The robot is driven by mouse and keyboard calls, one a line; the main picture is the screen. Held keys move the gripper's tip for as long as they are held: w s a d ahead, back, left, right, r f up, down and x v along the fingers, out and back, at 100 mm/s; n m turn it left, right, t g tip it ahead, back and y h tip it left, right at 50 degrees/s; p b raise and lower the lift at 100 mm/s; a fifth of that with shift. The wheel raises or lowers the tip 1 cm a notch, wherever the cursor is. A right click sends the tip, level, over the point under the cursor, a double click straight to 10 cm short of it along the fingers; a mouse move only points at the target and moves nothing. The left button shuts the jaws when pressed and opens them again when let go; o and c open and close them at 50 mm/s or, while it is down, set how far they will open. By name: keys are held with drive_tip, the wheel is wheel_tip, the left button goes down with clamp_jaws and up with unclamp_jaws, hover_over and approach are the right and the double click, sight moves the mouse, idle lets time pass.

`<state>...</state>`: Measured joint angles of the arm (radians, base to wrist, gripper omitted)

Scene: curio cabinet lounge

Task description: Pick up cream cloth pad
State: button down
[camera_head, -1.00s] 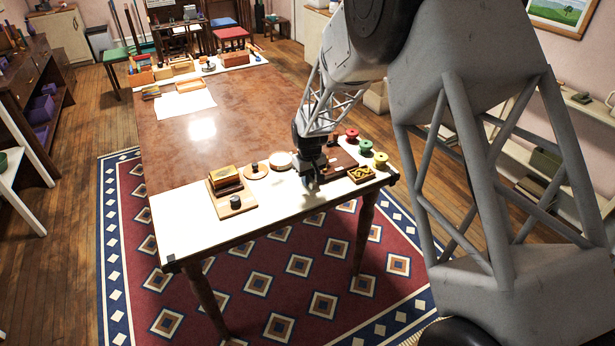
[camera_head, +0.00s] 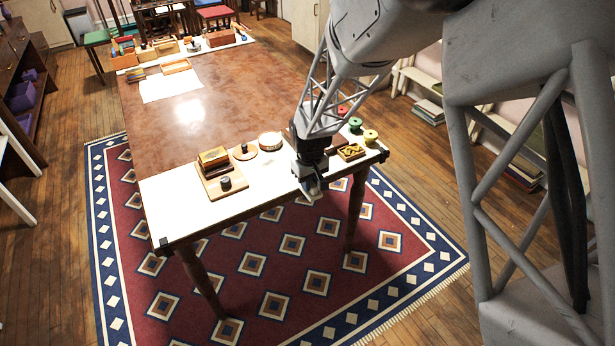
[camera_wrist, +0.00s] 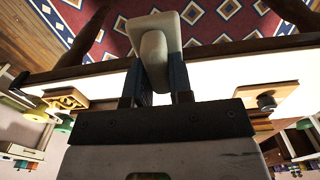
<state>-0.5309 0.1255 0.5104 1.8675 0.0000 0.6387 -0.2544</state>
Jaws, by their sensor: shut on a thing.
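The cream cloth pad (camera_wrist: 155,52) is a pale, rounded block in the wrist view. My gripper (camera_wrist: 160,75) is shut on it, with a dark finger on each side, and the pad sticks out beyond the fingertips. In that view the pad shows against the rug, past the table's edge.
On the white cover (camera_head: 255,187), a wooden board (camera_head: 221,190) with a stacked block and dark knob stands left of my gripper. A round pale-topped tin (camera_head: 270,141) is behind it. A yellow-patterned box (camera_head: 351,152) and spools (camera_head: 370,137) are to the right. The rug (camera_head: 290,270) is clear.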

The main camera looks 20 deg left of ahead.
drive_tip(key=shift+s+d, duration=0.1)
drive_tip(key=shift+s, duration=0.1)
idle(0.5)
drive_tip(key=c, duration=1.5)
unclamp_jaws()
clamp_jaws()
drive_tip(key=w+a+r, duration=0.3)
drive_tip(key=w+a, duration=1.3)
drive_tip(key=w, duration=0.2)
drive_tip(key=shift+w+a, duration=0.2)
drive_tip(key=shift+a, duration=0.15)
